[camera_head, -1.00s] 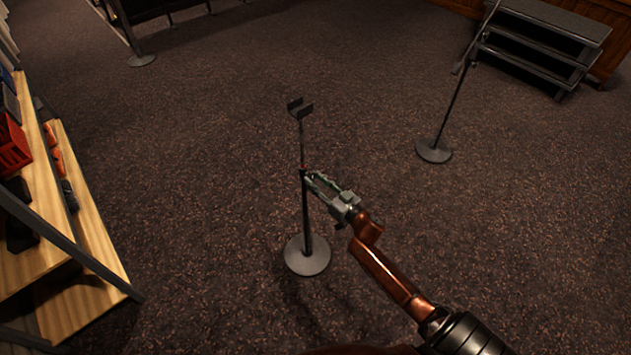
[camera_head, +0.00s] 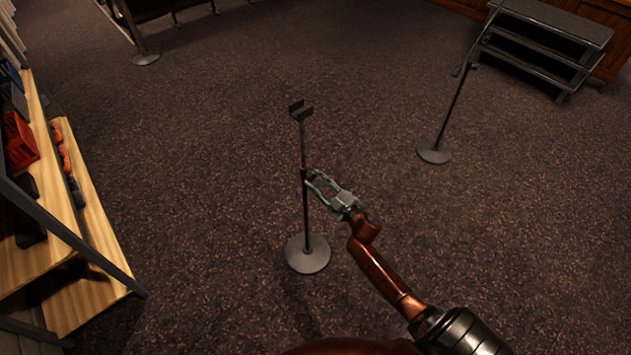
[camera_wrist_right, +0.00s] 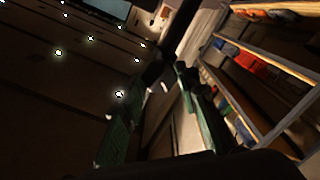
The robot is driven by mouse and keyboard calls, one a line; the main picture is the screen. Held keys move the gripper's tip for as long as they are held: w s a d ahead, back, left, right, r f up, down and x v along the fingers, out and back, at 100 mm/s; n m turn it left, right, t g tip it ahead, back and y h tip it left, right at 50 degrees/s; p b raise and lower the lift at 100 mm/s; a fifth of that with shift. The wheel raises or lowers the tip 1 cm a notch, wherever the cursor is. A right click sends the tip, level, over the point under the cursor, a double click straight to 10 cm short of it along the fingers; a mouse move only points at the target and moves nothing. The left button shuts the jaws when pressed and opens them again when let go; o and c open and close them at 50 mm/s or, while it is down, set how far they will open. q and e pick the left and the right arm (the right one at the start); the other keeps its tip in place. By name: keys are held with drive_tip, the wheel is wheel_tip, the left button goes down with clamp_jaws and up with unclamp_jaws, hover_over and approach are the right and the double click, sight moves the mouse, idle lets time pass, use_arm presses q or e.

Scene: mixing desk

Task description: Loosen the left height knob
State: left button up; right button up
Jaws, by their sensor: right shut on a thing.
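My right gripper (camera_head: 309,179) is at the stand's pole, about mid-height, at the joint where the thin upper rod meets the thicker tube. It is shut on a small part there, which I take to be the height knob; the fingers mostly hide it. In the right wrist view the two green fingers (camera_wrist_right: 150,98) close in beside the dark pole (camera_wrist_right: 180,28). My left gripper is not in view.
A wooden shelf unit (camera_head: 95,235) with a red crate (camera_head: 20,142) stands at the left. Another stand with a round base (camera_head: 434,151) is at the right, near dark steps (camera_head: 540,45). The carpet around the stand is clear.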

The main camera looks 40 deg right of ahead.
drive_tip(key=n, duration=0.3)
drive_tip(key=shift+n, duration=0.4)
drive_tip(key=shift+n+b, duration=0.3)
drive_tip(key=shift+n, duration=1.1)
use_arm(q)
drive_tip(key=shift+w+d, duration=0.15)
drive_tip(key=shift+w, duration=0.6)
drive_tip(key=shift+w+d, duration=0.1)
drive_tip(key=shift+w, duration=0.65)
use_arm(e)
drive_tip(key=shift+n, duration=0.4)
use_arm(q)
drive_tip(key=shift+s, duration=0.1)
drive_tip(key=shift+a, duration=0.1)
use_arm(e)
drive_tip(key=o, duration=1.2)
drive_tip(key=shift+c, duration=0.2)
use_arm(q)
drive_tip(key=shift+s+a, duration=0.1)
use_arm(e)
drive_tip(key=shift+s, duration=0.1)
drive_tip(key=s, duration=1.1)
drive_tip(key=shift+s+d, duration=0.4)
drive_tip(key=shift+d, duration=0.05)
